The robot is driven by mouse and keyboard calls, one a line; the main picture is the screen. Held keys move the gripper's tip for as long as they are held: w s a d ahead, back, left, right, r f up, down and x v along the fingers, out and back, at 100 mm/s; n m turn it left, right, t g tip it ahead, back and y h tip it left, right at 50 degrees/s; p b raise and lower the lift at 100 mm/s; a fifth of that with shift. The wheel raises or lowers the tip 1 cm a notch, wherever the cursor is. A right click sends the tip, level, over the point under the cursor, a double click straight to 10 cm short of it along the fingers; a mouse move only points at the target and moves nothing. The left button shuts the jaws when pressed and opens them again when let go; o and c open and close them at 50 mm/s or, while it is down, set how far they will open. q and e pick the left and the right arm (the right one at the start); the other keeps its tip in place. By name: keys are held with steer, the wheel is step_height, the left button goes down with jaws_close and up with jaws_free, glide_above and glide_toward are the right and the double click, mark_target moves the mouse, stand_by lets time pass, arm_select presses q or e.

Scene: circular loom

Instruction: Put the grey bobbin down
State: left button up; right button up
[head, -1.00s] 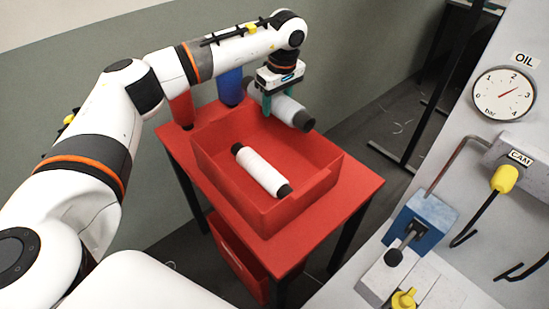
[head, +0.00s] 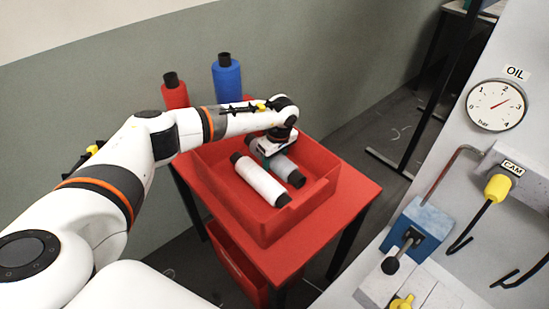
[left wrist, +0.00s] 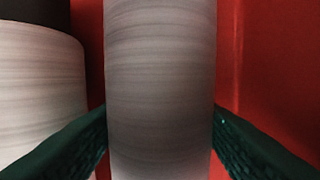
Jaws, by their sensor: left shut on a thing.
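The grey bobbin (head: 285,168) lies tilted low inside the red tray (head: 262,222), beside the white bobbin (head: 260,181). My left gripper (head: 268,153) is shut on the grey bobbin from above; its fingertips are mostly hidden by the wrist and the bobbin in the head view. In the left wrist view the grey bobbin (left wrist: 160,80) fills the middle between the two green fingers, with the white bobbin (left wrist: 40,95) at the left. I cannot tell whether the grey bobbin touches the tray floor. My right gripper is not in view.
The tray stands on a red table (head: 345,205). A red bobbin (head: 174,95) and a blue bobbin (head: 227,80) stand upright behind my left arm. At the right is a machine panel with an oil gauge (head: 497,106) and a blue block (head: 420,230).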

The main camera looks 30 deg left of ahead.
mark_target(279, 156)
arm_select(q)
steer(key=o, duration=0.8)
steer(key=shift+f, duration=0.1)
steer(key=shift+r, duration=0.35)
steer(key=r, duration=0.3)
steer(key=d+r, duration=0.1)
steer(key=r, duration=0.3)
steer(key=r+b, duration=0.1)
steer(key=r, duration=0.3)
steer(key=shift+s+d+r, duration=0.2)
steer(key=shift+d+r, duration=0.05)
steer(key=shift+d, duration=0.1)
